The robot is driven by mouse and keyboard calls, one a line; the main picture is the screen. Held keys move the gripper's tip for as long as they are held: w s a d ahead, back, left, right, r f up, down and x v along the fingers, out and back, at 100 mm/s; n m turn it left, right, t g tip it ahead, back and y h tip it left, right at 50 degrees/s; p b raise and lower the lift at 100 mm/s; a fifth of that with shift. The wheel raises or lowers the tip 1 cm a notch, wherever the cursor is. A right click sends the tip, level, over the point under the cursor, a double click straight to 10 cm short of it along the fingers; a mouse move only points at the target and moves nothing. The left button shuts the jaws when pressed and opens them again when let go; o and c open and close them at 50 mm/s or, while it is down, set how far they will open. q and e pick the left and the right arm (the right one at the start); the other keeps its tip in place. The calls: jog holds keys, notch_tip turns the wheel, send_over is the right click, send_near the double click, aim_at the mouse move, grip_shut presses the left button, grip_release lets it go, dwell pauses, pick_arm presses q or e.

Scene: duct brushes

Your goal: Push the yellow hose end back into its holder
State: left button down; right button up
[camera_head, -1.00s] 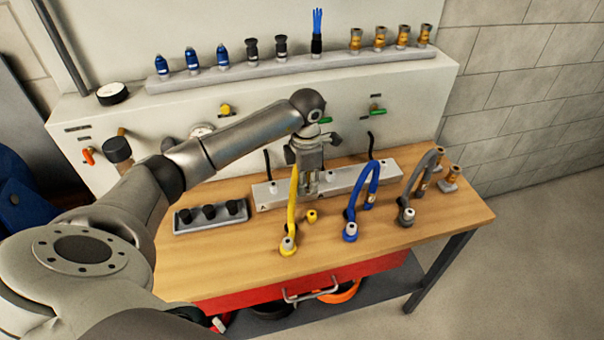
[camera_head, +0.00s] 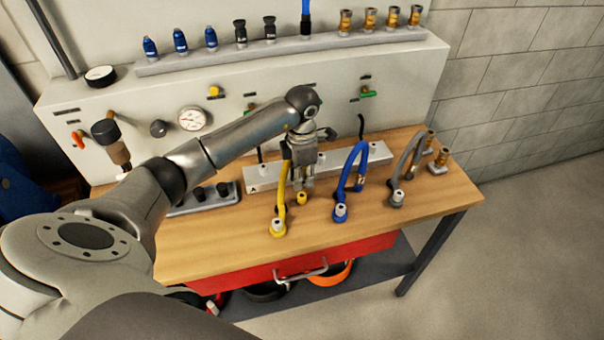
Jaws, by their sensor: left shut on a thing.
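The yellow hose (camera_head: 282,193) rises from a fitting with a pale tip (camera_head: 278,227) near the table's front and passes up beside my left gripper (camera_head: 301,186). That gripper points down and is shut on the yellow hose end, which its fingers mostly hide. Just below the fingertips is a short yellow piece (camera_head: 302,198) on the tabletop, which looks like the holder. I cannot tell whether the hose end touches it. My right gripper is not in view.
A blue hose (camera_head: 346,180) and a grey hose (camera_head: 402,170) arch up to the right. A pale block (camera_head: 262,180) lies behind the gripper. A grey tray (camera_head: 218,200) with black parts is left. The wooden table (camera_head: 240,243) is clear in front.

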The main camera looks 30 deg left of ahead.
pick_arm(q)
notch_tip(320, 180, down, 2)
jog(key=shift+f+b, duration=0.1)
jog(key=shift+b, duration=0.4)
jog(key=shift+f+b, duration=0.45)
jog(key=shift+f, duration=0.3)
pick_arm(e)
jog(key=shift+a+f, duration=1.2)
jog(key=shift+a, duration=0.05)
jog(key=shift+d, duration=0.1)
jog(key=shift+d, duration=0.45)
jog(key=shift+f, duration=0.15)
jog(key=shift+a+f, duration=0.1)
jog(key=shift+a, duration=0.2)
pick_arm(q)
jog(key=shift+b, duration=0.35)
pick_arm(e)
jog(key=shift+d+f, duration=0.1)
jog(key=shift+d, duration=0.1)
